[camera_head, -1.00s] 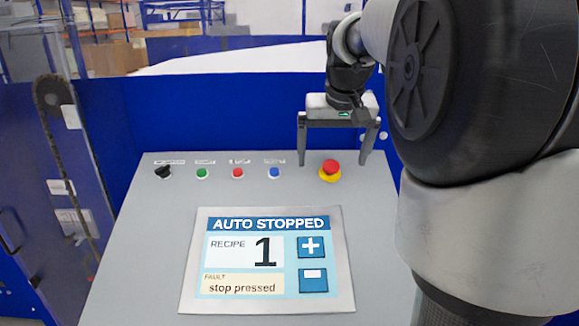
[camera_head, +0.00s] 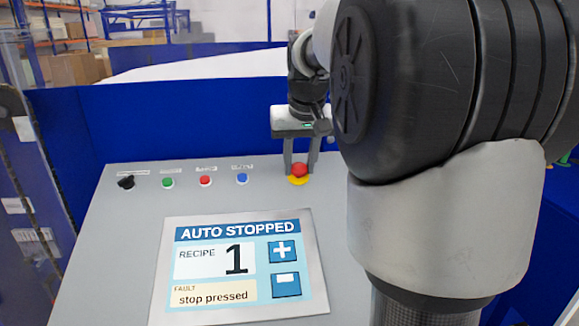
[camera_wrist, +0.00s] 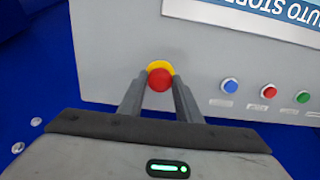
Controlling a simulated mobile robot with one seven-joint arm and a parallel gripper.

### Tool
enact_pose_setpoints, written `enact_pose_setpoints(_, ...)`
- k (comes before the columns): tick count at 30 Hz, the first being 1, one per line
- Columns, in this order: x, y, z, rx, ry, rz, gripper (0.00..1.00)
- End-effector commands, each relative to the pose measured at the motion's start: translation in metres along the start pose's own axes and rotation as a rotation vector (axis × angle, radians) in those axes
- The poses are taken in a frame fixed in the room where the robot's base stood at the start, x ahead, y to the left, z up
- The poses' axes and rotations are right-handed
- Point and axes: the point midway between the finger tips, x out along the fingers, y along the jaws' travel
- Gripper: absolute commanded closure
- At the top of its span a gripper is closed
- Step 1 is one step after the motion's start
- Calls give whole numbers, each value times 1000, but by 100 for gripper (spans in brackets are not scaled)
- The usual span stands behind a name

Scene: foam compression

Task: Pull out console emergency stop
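The console emergency stop, a red mushroom button on a yellow collar, is at the top right of the grey sloped panel in the head view (camera_head: 299,171). It also shows in the wrist view (camera_wrist: 159,79). My gripper (camera_head: 300,172) has its two fingers drawn in, one on each side of the red head. In the wrist view, my gripper's fingertips (camera_wrist: 159,82) appear to touch the head's sides. The yellow collar shows beyond the fingertips. The screen (camera_head: 238,262) reads "AUTO STOPPED", recipe 1, fault "stop pressed".
Left of the stop are a blue button (camera_head: 242,179), a red button (camera_head: 205,181), a green button (camera_head: 167,183) and a black selector knob (camera_head: 126,183). A blue wall (camera_head: 180,122) rises behind the panel. My arm covers the right side of the head view.

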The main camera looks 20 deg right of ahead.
Motion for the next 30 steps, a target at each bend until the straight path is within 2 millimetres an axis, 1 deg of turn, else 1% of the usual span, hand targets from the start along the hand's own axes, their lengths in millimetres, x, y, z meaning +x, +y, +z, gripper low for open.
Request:
enact_pose_setpoints(1,0,0,0,0,0,0,81)
enact_pose_setpoints(3,0,0,0,0,0,0,93)
enact_pose_setpoints(4,0,0,0,0,0,0,96)
enact_pose_setpoints(17,-1,0,0,0,0,0,96)
enact_pose_setpoints(27,-8,0,-1,0,2,0,96)
enact_pose_setpoints(28,-7,0,0,0,2,0,66)
enact_pose_setpoints(30,-7,0,0,0,1,0,54)
